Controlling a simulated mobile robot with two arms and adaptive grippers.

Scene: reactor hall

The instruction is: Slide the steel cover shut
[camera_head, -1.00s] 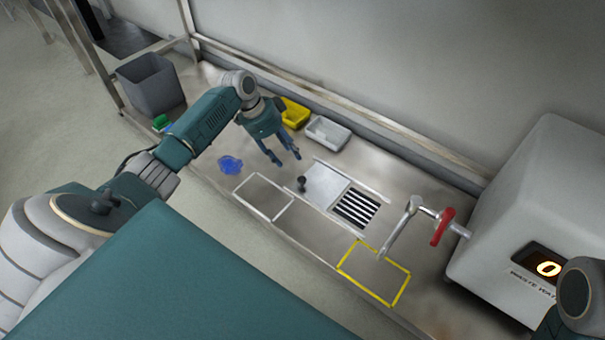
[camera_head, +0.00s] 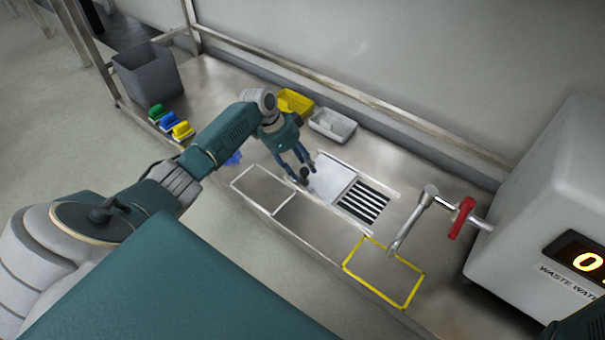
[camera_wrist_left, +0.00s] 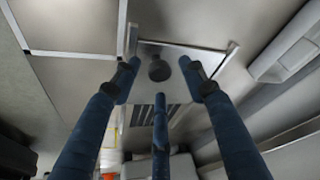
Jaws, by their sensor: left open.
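The steel cover (camera_head: 333,178) is a flat plate between two rails, left of a dark slotted drain opening (camera_head: 364,203) whose bars are uncovered. A dark round knob (camera_head: 304,174) stands at the cover's left end. In the left wrist view the knob (camera_wrist_left: 159,68) shows on the cover (camera_wrist_left: 180,52), with the slots (camera_wrist_left: 148,113) beyond. My left gripper (camera_head: 302,173) is open, its blue fingers pointing down at the knob. In the left wrist view the fingers (camera_wrist_left: 160,84) are spread on both sides of the knob; I cannot tell whether they touch it. My right gripper is out of view.
A white outline (camera_head: 263,188) and a yellow outline (camera_head: 384,271) mark the bench front. A tap with a red handle (camera_head: 462,218) and a grey-white machine (camera_head: 545,200) stand right. Yellow (camera_head: 295,102) and white (camera_head: 332,125) trays lie behind. A grey bin (camera_head: 147,77) stands left.

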